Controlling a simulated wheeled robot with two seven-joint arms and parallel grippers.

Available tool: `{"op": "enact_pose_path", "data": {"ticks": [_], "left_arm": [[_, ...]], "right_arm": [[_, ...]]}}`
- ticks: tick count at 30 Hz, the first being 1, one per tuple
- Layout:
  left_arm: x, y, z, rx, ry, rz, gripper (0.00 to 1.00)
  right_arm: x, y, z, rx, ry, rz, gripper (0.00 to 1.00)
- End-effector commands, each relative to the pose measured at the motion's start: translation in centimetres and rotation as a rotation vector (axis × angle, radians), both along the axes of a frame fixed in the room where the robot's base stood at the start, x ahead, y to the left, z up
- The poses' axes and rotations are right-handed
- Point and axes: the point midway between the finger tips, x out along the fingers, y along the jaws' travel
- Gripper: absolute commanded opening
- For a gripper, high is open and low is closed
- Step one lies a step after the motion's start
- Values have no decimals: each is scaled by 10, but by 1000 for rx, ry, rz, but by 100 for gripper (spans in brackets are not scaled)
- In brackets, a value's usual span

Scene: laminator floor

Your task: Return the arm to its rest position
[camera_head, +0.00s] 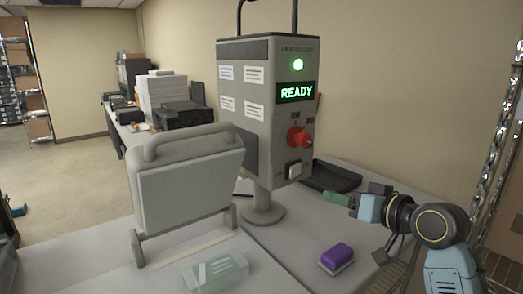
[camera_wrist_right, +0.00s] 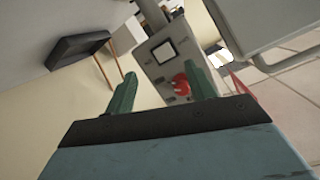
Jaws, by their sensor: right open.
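My right arm comes in from the right in the head view. Its gripper (camera_head: 338,199) is apart from the control box, over the table to the right of it. In the right wrist view my right gripper (camera_wrist_right: 163,92) is open, with nothing between its two green fingers. The box also shows tilted in the wrist view (camera_wrist_right: 163,52). My left gripper is not in view.
A grey press with a handle (camera_head: 190,180) stands left of the box. A clear pouch (camera_head: 216,271) and a purple block (camera_head: 337,256) lie on the front table. A black tray (camera_head: 331,175) lies behind my right gripper. A metal rack post stands far right.

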Motion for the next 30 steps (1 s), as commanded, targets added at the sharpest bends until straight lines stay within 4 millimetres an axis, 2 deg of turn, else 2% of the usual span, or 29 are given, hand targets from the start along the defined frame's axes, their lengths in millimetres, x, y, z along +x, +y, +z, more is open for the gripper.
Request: {"op": "enact_pose_path", "data": {"ticks": [1, 3, 6, 9, 12, 15, 18, 27, 28, 30], "left_arm": [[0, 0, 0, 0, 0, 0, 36], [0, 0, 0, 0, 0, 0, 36], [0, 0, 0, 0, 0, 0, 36], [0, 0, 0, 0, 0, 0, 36], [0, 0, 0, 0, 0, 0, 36], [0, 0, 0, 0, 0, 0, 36], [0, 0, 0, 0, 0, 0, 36], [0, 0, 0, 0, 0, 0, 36], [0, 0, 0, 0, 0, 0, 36], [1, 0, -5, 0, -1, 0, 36]], "right_arm": [[-15, 3, -38, -45, 67, -7, 55], [-39, 5, -84, -115, 154, -22, 55], [-80, 6, -142, -211, 276, -38, 55], [-128, 5, -192, -303, 398, -51, 55], [-177, 2, -230, -386, 511, -61, 55], [-221, -1, -255, -451, 604, -68, 55], [-256, -5, -271, -503, 678, -73, 55], [-343, -14, -292, -618, 852, -83, 55], [-351, -16, -293, -629, 869, -84, 55], [-341, -15, -317, -627, 869, -83, 55]]}}
